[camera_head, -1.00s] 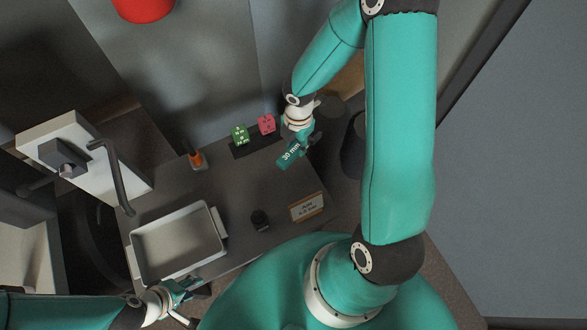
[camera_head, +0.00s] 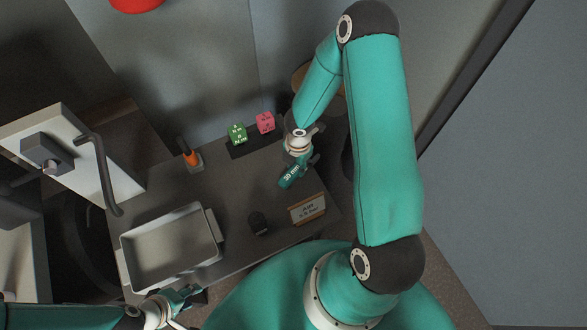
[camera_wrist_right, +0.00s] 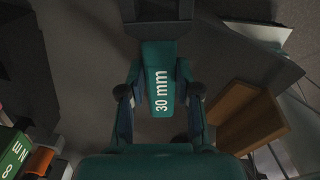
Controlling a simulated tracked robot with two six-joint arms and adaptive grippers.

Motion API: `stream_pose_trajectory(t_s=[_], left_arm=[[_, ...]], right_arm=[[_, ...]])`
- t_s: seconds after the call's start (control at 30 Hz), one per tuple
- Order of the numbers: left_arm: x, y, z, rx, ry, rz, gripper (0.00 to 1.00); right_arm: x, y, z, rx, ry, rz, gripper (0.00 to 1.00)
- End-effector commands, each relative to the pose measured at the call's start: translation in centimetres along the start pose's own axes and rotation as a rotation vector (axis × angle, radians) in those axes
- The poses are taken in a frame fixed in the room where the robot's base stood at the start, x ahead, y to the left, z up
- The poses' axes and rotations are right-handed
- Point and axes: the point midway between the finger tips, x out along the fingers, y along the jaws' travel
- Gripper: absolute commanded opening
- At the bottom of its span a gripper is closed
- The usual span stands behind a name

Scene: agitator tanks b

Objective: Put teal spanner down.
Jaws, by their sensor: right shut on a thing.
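The teal spanner, marked "30 mm", shows in the head view (camera_head: 291,177) and upright in the middle of the right wrist view (camera_wrist_right: 160,75). My right gripper (camera_head: 301,162) is shut on it, with one finger on each side in the right wrist view (camera_wrist_right: 160,98). The spanner is over the right part of the grey worktop (camera_head: 215,190); I cannot tell whether it touches the top. A dark grey shape at its far end in the wrist view may be its head. My left gripper (camera_head: 185,297) is at the worktop's front edge, its jaws too small to judge.
A metal tray (camera_head: 128,250) is at the worktop's front left. A dark knob-like object (camera_head: 258,222) and a wooden-framed sign (camera_head: 307,208) are near the front. Green (camera_head: 237,133) and pink (camera_head: 265,122) cubes and an orange-handled item (camera_head: 190,156) line the back. Bare worktop lies between.

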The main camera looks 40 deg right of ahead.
Motion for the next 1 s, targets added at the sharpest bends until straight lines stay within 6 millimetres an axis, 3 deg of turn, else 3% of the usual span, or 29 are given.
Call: stream_pose_trajectory(t_s=[0.07,0.1,0.23,0.67,1.0], left_arm=[[0.0,0.0,0.0,0.0,0.0,0.0,0.4],[0.0,0.0,0.0,0.0,0.0,0.0,0.4],[0.0,0.0,0.0,0.0,0.0,0.0,0.4],[-0.4,0.1,0.0,0.0,0.0,0.0,0.4],[-2.8,1.0,0.0,0.0,0.0,0.0,0.4]], right_arm=[[0.1,-0.1,-0.1,0.0,0.002,-0.003,0.0],[0.1,-0.1,-0.1,0.0,0.002,-0.003,0.36],[0.1,-0.1,-0.1,0.0,0.002,-0.003,0.57],[-0.8,0.0,0.0,0.002,0.0,-0.001,0.58],[-7.0,0.1,0.0,0.001,-0.001,0.001,0.58]])
